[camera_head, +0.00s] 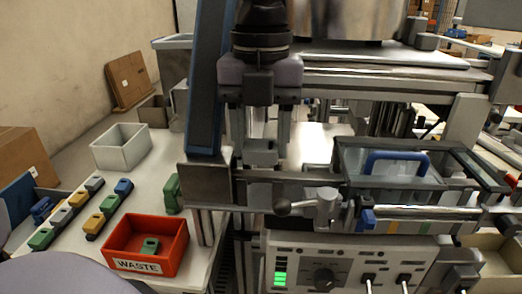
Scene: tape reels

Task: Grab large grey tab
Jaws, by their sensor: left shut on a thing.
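My left gripper (261,128) hangs straight down at the upper middle, with a dark wrist and a purple-grey body. Its fingers reach down to a large grey tab (262,153) on the machine, and it is shut on it. The exact contact between fingertips and tab is small and partly hidden. My right gripper is not in view.
A blue-handled clear lid (392,165) lies right of the tab. A control panel (340,268) is below. On the left table stand a red WASTE bin (180,252) holding a green block, a white bin (121,150) and several coloured blocks. A blue slanted post (210,80) stands close left of the gripper.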

